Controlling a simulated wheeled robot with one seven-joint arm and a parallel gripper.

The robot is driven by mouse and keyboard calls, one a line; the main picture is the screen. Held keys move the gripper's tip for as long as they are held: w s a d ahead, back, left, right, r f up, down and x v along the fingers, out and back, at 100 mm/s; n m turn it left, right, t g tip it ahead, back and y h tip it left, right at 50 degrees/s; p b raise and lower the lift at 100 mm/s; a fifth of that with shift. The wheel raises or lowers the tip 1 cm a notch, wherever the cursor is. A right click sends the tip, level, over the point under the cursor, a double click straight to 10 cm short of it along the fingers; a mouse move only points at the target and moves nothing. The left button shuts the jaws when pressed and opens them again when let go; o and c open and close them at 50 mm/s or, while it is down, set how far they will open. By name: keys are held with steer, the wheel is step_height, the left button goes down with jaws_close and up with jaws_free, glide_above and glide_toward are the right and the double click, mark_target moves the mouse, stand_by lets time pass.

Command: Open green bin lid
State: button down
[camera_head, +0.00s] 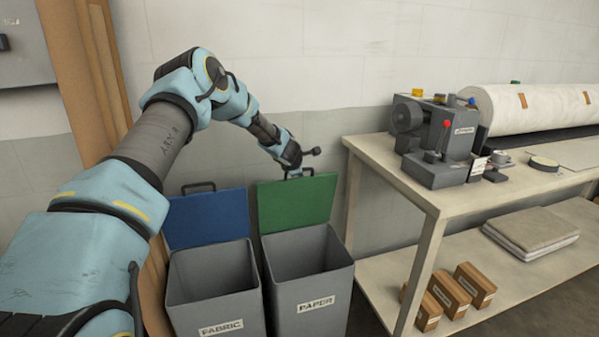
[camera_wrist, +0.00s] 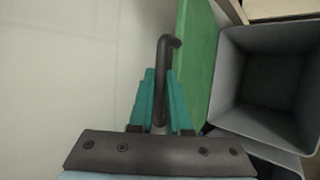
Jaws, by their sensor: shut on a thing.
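The green lid (camera_head: 298,203) stands raised at the back of the grey bin (camera_head: 312,280) labelled PAPER, whose mouth is open. In the wrist view the lid's green face (camera_wrist: 197,62) is seen nearly edge-on, beside the open bin (camera_wrist: 262,85). My gripper (camera_head: 297,172) is at the lid's top edge. In the wrist view my gripper (camera_wrist: 160,95) is shut on the dark lid handle (camera_wrist: 163,60), with one teal finger on each side of it.
A grey bin labelled FABRIC (camera_head: 215,288) with a raised blue lid (camera_head: 206,218) stands to the left. A workbench (camera_head: 440,195) with a small machine (camera_head: 437,135) is on the right. A wall is close behind the lids.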

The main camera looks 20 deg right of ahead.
steer(key=shift+w, duration=0.1)
steer(key=c, duration=1)
jaws_free()
steer(key=shift+o, duration=0.7)
steer(key=shift+a+f, duration=0.1)
steer(key=b+v, duration=0.3)
steer(key=v, duration=0.8)
steer(key=shift+r, duration=0.2)
